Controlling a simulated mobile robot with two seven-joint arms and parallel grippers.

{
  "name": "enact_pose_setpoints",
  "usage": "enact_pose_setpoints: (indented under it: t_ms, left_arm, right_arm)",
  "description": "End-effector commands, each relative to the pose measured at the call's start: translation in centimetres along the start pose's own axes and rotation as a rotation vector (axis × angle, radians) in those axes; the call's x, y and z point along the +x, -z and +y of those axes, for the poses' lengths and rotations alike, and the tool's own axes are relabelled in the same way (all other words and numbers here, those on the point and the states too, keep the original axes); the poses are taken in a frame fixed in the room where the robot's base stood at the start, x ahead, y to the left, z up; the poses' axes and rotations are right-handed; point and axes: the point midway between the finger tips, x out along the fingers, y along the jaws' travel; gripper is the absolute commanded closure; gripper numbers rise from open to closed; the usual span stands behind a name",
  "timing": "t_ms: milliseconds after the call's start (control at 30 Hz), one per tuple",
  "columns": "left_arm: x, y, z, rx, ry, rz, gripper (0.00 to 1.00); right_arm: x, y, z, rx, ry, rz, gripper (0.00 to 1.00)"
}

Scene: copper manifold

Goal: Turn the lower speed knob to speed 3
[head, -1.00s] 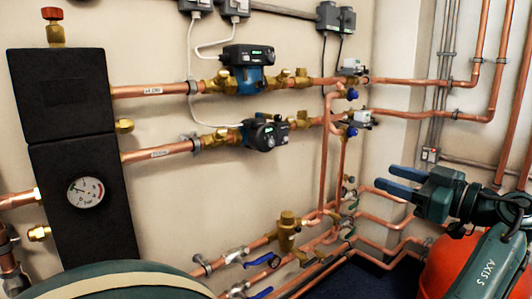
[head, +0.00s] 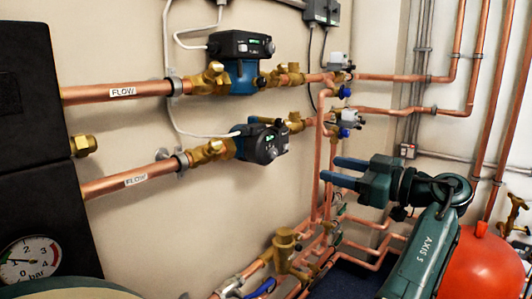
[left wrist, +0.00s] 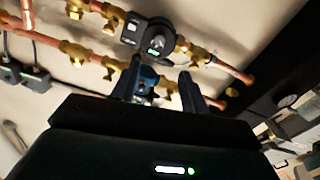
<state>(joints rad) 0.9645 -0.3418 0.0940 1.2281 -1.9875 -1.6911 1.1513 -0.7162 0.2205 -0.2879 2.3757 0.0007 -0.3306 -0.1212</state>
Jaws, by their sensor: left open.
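The lower pump (head: 258,141) is dark with a round front, on the lower copper flow pipe in the head view. Its knob (head: 270,153) is small in its face; its speed mark is too small to read. The lower pump also shows upside down in the left wrist view (left wrist: 148,36). The upper pump (head: 240,58) has a lit green display. My left gripper (head: 332,169) is open and empty, right of and below the lower pump, apart from it. Its fingers (left wrist: 158,75) also show in the left wrist view. My right gripper is not in view.
Vertical copper pipes (head: 317,180) and blue-handled valves (head: 345,131) stand near my left gripper. A black box (head: 35,130) with a pressure gauge (head: 30,260) is at the left. A red tank (head: 485,265) is at lower right. Brass valves (head: 285,248) are below.

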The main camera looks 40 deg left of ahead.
Motion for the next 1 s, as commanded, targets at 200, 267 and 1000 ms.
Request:
enact_pose_setpoints:
  t_ms: [200,267,1000]
  left_arm:
    - [0.3,0.0,0.0,0.0,0.0,0.0,0.55]
    - [0.8,0.0,0.0,-0.001,0.001,0.0,0.55]
    - [12.8,0.0,0.0,0.001,0.0,0.0,0.55]
  right_arm:
    - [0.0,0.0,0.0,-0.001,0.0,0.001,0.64]
    - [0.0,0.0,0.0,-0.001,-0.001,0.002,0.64]
    - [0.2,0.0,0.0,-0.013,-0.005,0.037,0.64]
